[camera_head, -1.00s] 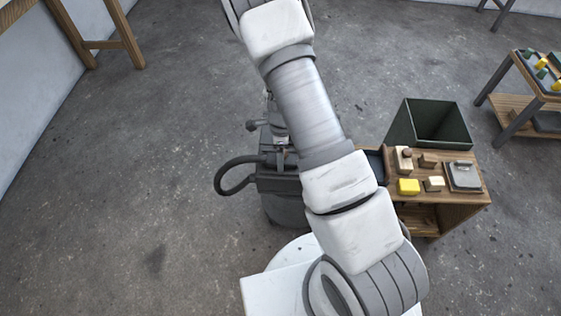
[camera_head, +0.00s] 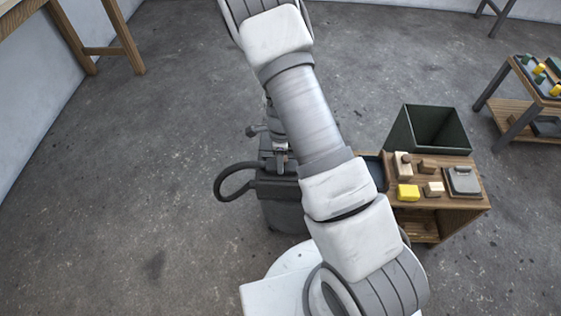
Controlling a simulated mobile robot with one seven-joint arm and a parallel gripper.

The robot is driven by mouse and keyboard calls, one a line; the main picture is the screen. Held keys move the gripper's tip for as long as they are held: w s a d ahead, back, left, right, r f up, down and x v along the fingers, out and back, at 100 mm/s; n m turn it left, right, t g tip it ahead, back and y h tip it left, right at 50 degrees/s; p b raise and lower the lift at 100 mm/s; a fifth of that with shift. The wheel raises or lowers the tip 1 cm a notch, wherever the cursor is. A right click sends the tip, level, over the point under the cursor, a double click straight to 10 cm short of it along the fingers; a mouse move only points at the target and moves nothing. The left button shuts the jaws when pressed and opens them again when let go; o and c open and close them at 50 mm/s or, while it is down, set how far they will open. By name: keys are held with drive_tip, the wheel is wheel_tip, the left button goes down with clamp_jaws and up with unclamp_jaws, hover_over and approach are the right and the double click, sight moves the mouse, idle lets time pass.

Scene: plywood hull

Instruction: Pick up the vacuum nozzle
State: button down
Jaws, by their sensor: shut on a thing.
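The vacuum (camera_head: 292,212) is a dark grey box-shaped unit on the floor in the middle of the head view. A black hose (camera_head: 219,180) loops out from its left side. My gripper (camera_head: 281,161) points down at the top of the vacuum, partly hidden behind my own arm. It is shut on a small part there, which I take to be the vacuum nozzle. The nozzle's shape and the exact grip are too small and too covered to make out. I cannot tell whether the nozzle is clear of the vacuum.
Right of the vacuum stands a low wooden cabinet (camera_head: 425,209) with a yellow block (camera_head: 408,192), several wooden blocks and a grey scale-like item (camera_head: 463,181). A dark green bin (camera_head: 399,132) is behind it. A side table (camera_head: 518,99) stands far right. Floor on the left is open.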

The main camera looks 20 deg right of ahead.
wheel_tip(320, 180, up, 4)
drive_tip(key=shift+r+p, duration=0.25)
drive_tip(key=shift+p, duration=0.9)
drive_tip(key=s+d+r+p, duration=0.2)
drive_tip(key=s+d+r, duration=0.4)
drive_tip(key=d, duration=0.3)
drive_tip(key=shift+s+r, duration=0.2)
drive_tip(key=shift+s, duration=0.55)
